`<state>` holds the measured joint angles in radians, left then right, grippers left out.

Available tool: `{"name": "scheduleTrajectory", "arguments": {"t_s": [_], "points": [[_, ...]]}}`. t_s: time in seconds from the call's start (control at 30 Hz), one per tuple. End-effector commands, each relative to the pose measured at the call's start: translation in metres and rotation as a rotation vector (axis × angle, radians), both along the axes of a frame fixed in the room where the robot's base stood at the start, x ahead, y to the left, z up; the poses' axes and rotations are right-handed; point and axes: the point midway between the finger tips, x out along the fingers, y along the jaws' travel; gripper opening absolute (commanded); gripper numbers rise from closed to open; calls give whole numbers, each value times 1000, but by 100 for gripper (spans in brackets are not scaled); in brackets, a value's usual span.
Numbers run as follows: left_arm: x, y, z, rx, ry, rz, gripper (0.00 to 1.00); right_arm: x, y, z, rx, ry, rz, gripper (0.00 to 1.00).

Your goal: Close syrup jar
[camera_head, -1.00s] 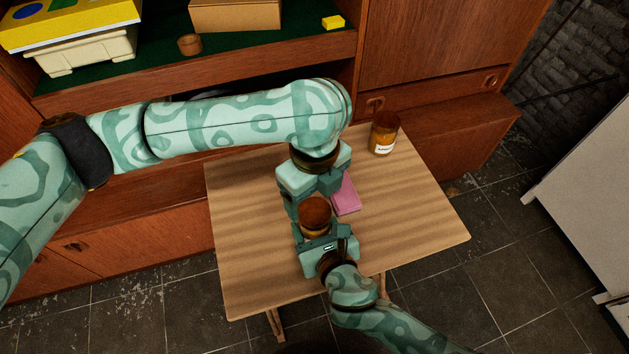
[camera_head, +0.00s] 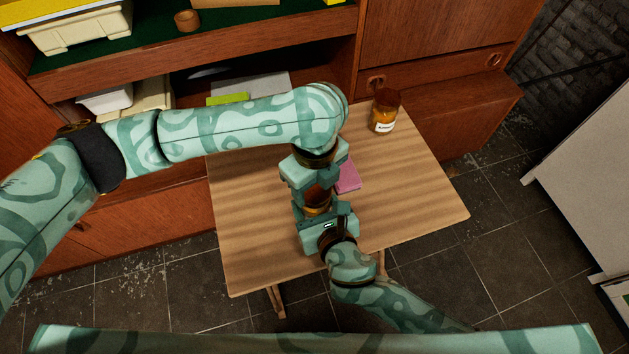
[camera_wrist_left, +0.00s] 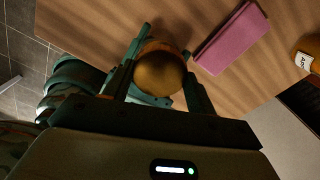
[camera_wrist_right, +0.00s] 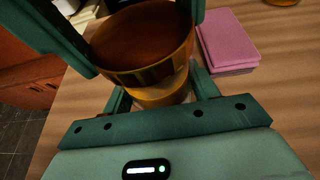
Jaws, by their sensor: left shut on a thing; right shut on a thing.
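An amber jar with a brown lid (camera_head: 317,193) stands upright over the table's near half, between my two grippers. My left gripper (camera_head: 316,186) reaches down from above and is shut on the lid; the round brown top shows between its fingers in the left wrist view (camera_wrist_left: 160,74). My right gripper (camera_head: 322,216) is shut on the jar's body (camera_wrist_right: 163,92) from the near side. In the right wrist view the lid (camera_wrist_right: 143,42) sits directly above the body; I cannot tell whether it is fully seated. The fingers hide part of both.
A second labelled amber jar (camera_head: 385,112) stands at the table's back right. A pink block (camera_head: 347,178) lies just right of my left gripper. The wooden table (camera_head: 420,190) is clear at right. A wall unit (camera_head: 430,35) borders its back.

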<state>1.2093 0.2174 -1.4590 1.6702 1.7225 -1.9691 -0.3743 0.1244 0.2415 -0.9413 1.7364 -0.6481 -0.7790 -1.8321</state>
Motion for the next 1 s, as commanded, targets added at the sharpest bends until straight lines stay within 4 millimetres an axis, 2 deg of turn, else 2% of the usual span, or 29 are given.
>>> {"name": "scheduleTrajectory", "arguments": {"t_s": [0.17,0.2,0.27,0.3,0.57,0.67,0.77,1.0], "points": [[0,0,0,0,0,-8,29,0,0,0,0,-1,0,0],[0,0,0,0,0,-8,62,0,0,0,0,-1,0,0],[0,0,0,0,0,-8,78,0,0,0,0,-1,0,0],[0,0,0,0,0,-8,82,0,0,0,0,-1,0,0],[0,0,1,-1,-1,-8,82,0,0,0,0,-1,0,0],[1,0,7,0,-3,-7,82,0,0,0,0,0,0,0],[2,0,22,-1,-5,-9,82,0,0,0,0,0,0,0],[2,0,74,0,-6,-9,82,0,0,0,0,-1,0,0]]}}
